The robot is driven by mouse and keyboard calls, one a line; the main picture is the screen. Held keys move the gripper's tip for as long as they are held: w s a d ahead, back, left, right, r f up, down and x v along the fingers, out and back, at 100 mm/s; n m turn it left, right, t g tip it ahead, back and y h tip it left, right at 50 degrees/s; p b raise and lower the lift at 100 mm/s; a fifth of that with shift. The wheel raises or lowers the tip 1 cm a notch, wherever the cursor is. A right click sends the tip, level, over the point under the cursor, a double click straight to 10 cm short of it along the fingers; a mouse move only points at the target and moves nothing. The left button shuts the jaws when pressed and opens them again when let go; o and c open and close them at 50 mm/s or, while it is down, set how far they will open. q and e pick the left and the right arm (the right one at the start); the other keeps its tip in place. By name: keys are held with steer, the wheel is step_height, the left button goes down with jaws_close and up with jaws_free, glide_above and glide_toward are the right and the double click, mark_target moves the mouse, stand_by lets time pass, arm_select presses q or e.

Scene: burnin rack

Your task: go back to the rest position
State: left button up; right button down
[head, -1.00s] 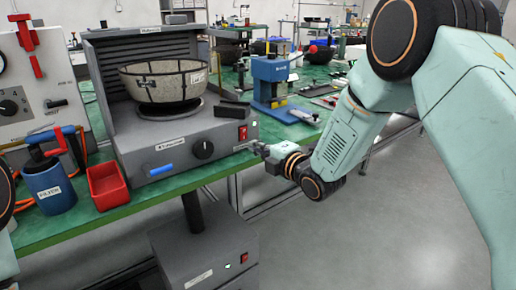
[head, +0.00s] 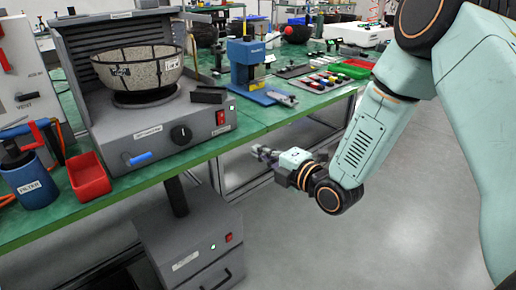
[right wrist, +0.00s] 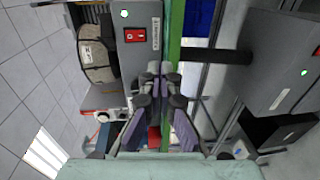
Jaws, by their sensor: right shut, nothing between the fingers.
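My right gripper (head: 264,153) hangs in the air in front of the green bench edge, below and to the right of the grey machine, apart from both. It is shut and empty. In the right wrist view its fingers (right wrist: 160,80) meet in the middle, with the grey machine to their left and the green bench edge behind. My left gripper is not in the head view.
A grey machine (head: 205,140) with a mesh bowl (head: 140,72) stands on the green bench (head: 255,128). A red bin (head: 88,177), a blue filter cup (head: 30,182) and a blue press (head: 246,62) stand nearby. A grey box (head: 190,245) is under the bench. The floor at right is clear.

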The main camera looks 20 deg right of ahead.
steer(key=shift+s, duration=0.1)
stand_by(0.3)
steer(key=s+d+f+m+g+h, duration=0.1)
steer(key=s+f+m+g+h, duration=0.15)
steer(key=s+f+m, duration=0.4)
steer(key=s+f+m+g+h, duration=0.1)
steer(key=s+f+m+g, duration=0.3)
steer(key=f+m, duration=0.55)
steer(key=s+f+m+g+h, duration=0.1)
steer(key=s+f+m+g, duration=0.2)
steer(key=s, duration=1.1)
steer(key=s+f+m+g+h, duration=0.1)
steer(key=s+f+m+g, duration=0.2)
steer(key=s, duration=1.2)
step_height(320, 180, down, 5)
steer(key=g, duration=0.3)
